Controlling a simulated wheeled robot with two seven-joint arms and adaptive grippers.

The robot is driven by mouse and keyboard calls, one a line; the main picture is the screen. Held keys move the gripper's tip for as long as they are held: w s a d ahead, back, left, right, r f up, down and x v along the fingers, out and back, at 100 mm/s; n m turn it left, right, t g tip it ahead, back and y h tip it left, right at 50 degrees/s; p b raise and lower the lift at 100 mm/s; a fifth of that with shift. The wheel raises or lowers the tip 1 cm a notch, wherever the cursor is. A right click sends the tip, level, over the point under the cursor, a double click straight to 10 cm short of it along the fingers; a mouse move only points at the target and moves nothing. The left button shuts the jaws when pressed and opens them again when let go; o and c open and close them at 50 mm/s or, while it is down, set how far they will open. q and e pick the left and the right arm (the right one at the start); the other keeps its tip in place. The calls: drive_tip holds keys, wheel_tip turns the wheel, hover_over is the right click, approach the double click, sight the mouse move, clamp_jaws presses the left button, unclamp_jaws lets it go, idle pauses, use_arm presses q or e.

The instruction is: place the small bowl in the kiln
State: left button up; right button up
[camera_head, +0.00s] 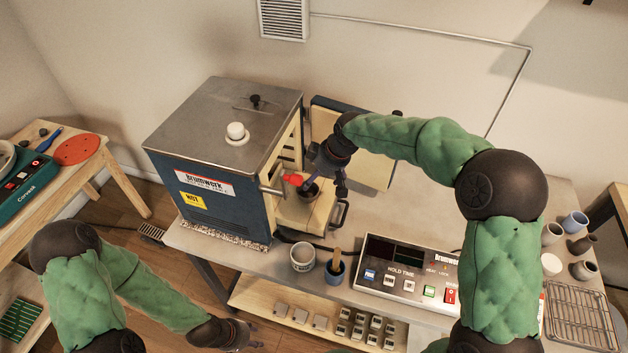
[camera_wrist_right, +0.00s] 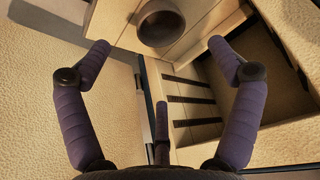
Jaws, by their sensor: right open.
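The kiln (camera_head: 225,195) is a blue box with a grey metal top, and its cream-lined door (camera_head: 370,155) stands open on the right. The small bowl (camera_head: 311,191) is dark and round, at the kiln's open front. It also shows in the right wrist view (camera_wrist_right: 161,22), on a cream surface. My right gripper (camera_head: 318,178) is beside the bowl at the opening. Its purple fingers (camera_wrist_right: 160,50) are wide apart and empty, with the bowl beyond their tips. Part of the bowl is hidden in the head view. My left gripper (camera_head: 250,333) hangs low at the front left, away from the kiln.
A light cup (camera_head: 302,257) and a blue cup with a wooden tool (camera_head: 334,272) stand in front of the kiln. A control box (camera_head: 408,280) sits to their right. Several small pots (camera_head: 574,222) and a wire rack (camera_head: 580,317) are at the far right.

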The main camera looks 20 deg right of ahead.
drive_tip(key=shift+v, duration=0.95)
drive_tip(key=shift+c, duration=0.3)
